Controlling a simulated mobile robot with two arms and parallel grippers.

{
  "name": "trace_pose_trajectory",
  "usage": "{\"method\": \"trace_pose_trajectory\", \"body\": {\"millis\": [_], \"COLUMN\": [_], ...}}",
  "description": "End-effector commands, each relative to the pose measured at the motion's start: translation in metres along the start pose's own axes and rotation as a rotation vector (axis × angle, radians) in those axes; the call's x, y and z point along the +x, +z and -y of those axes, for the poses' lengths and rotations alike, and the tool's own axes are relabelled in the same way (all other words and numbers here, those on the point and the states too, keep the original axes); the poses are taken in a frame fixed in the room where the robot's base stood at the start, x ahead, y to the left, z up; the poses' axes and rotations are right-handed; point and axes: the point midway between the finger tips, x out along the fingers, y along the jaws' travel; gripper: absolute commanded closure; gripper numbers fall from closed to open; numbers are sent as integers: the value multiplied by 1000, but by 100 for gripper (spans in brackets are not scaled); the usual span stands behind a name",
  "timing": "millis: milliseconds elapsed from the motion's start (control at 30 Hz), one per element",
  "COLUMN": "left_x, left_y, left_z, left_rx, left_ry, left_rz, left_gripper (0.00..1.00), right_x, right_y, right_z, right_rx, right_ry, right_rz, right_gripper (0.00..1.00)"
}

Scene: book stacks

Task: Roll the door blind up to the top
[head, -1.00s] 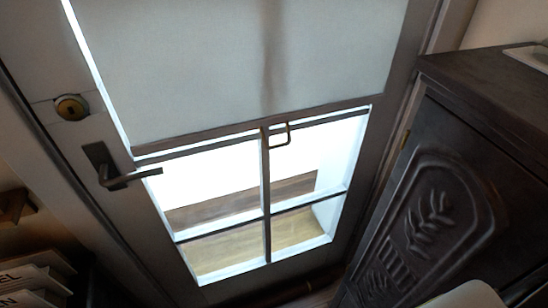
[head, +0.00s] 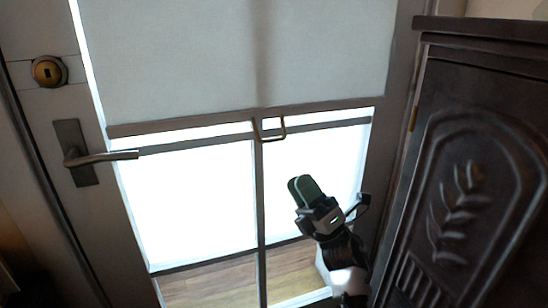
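The door blind (head: 190,60) is a pale fabric sheet covering the upper part of the glazed door. Its brown bottom bar (head: 190,122) hangs just above a crossbar of the window. A small square wire pull (head: 283,129) hangs from the middle of the bar. My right gripper (head: 302,187), with dark green finger pads, is in front of the lower panes, below and a little right of the pull, apart from it. Its fingers overlap in this view, so I cannot tell whether they are open or shut. Nothing shows in them. My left gripper is not in view.
A dark carved wooden cabinet (head: 470,180) stands close on the right of my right arm. A door lever (head: 100,158) sticks out on the left, below a round brass lock (head: 48,71). The space before the left panes is clear.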

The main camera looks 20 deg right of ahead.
Motion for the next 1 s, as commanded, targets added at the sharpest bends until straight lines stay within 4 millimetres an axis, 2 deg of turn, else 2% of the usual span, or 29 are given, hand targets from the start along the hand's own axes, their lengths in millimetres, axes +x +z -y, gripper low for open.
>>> {"method": "trace_pose_trajectory", "body": {"millis": [167, 400, 600, 800, 1000], "left_x": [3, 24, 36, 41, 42], "left_y": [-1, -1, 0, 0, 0], "left_z": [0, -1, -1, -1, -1], "left_rx": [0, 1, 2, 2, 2], "left_ry": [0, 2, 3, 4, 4], "left_rz": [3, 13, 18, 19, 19], "left_gripper": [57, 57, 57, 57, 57], "right_x": [21, 67, 96, 108, 108], "right_y": [1, 1, 0, 0, 0], "right_z": [-5, -5, -4, -3, -3], "right_rx": [-14, -11, -10, -9, -8], "right_ry": [12, 11, 9, 6, 6], "right_rz": [-5, -4, -4, -3, -3], "right_gripper": [66, 66, 66, 66, 66]}}
